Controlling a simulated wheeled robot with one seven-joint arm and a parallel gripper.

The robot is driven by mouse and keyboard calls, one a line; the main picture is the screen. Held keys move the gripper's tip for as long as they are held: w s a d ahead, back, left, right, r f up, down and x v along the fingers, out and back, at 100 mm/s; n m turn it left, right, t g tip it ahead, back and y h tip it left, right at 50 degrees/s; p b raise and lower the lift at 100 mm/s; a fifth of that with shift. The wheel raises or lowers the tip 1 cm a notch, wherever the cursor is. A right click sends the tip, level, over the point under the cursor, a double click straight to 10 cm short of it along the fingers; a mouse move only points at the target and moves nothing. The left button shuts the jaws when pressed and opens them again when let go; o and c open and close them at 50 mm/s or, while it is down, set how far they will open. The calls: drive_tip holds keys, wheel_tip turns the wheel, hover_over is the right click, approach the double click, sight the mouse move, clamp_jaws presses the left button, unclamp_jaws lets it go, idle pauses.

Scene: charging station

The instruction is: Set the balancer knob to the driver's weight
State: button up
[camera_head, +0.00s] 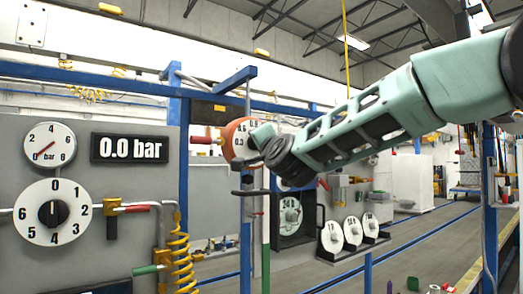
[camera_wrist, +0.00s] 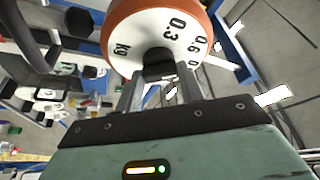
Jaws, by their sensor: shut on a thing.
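The balancer (camera_head: 236,142) is a round unit with an orange rim and a white dial face, hanging near the blue frame in the head view. Its dial (camera_wrist: 178,28) fills the top of the wrist view, with "0.3", "0.6" and "kg" readable and further marks cut off. The small black balancer knob (camera_wrist: 159,64) sits at the dial's centre. My gripper (camera_wrist: 160,78) is shut on this knob, with one finger on each side. In the head view my gripper (camera_head: 256,146) reaches the dial from the right and covers part of it. The knob's pointer setting cannot be read.
At the left are a pressure gauge (camera_head: 49,145), a "0.0 bar" display (camera_head: 129,148) and a numbered dial (camera_head: 52,212). White discs (camera_head: 352,230) and a round dial on a dark panel (camera_head: 290,214) stand behind.

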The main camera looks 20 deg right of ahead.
drive_tip(key=shift+d+r+m+g+y+p, duration=0.15)
drive_tip(key=shift+m+g+p, duration=0.8)
drive_tip(key=shift+m+p, duration=1.15)
drive_tip(key=shift+a+r+m+g+y+p, duration=0.1)
drive_tip(key=shift+r+m+g+p, duration=0.15)
drive_tip(key=shift+m+g+p, duration=1.7)
drive_tip(key=shift+d+r+m+t+y+p, duration=0.15)
drive_tip(key=shift+m+p, duration=1.15)
drive_tip(key=shift+m, duration=1.85)
drive_tip(key=shift+a, duration=0.1)
drive_tip(key=o, duration=1)
drive_tip(key=shift+s, duration=0.1)
